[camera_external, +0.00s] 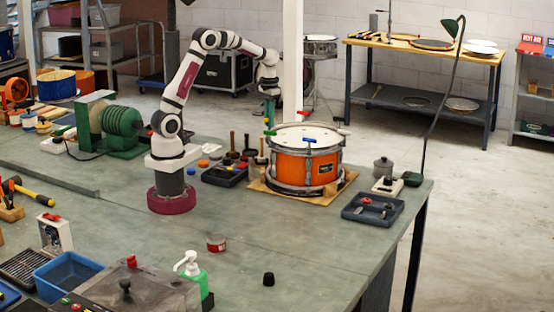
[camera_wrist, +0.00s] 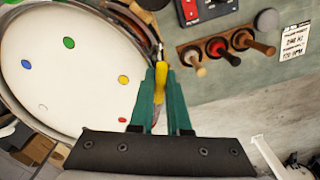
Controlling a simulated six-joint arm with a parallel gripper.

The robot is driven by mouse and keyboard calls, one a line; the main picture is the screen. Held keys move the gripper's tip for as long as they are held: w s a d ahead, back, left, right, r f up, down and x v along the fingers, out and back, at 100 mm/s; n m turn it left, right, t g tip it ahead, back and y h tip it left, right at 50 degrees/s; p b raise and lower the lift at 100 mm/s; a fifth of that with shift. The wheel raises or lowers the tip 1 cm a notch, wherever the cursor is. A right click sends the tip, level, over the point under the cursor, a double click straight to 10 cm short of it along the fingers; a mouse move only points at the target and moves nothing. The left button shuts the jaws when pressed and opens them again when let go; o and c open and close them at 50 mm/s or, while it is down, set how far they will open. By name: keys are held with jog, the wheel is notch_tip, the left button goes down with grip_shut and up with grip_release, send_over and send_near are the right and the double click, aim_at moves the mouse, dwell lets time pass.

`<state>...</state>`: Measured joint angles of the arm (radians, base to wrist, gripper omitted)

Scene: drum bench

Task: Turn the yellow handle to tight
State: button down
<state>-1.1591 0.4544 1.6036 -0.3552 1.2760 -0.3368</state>
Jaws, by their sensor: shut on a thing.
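The drum (camera_external: 305,168) has an orange shell and a white head, and it stands on a tan board on the bench. In the wrist view the drum head (camera_wrist: 60,85) shows several coloured dots, a yellow one nearest my gripper. The yellow handle (camera_wrist: 160,82) is at the drum's rim, between the green fingers of my gripper (camera_wrist: 157,78). The fingers are shut on it. In the external view my gripper (camera_external: 270,112) points down over the drum's far left rim; the yellow handle cannot be made out there. Which way the handle is turned from tight cannot be told.
Other handles sit around the rim: a green one (camera_external: 270,133), a blue one (camera_external: 309,140) and a white one (camera_external: 343,132). A rack of wooden-handled tools (camera_wrist: 225,48) stands close beside the drum.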

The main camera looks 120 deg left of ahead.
jog(key=m, duration=2.2)
jog(key=shift+m, duration=0.4)
jog(key=m, duration=0.6)
jog(key=shift+m, duration=0.6)
jog(key=c, duration=0.9)
grip_release()
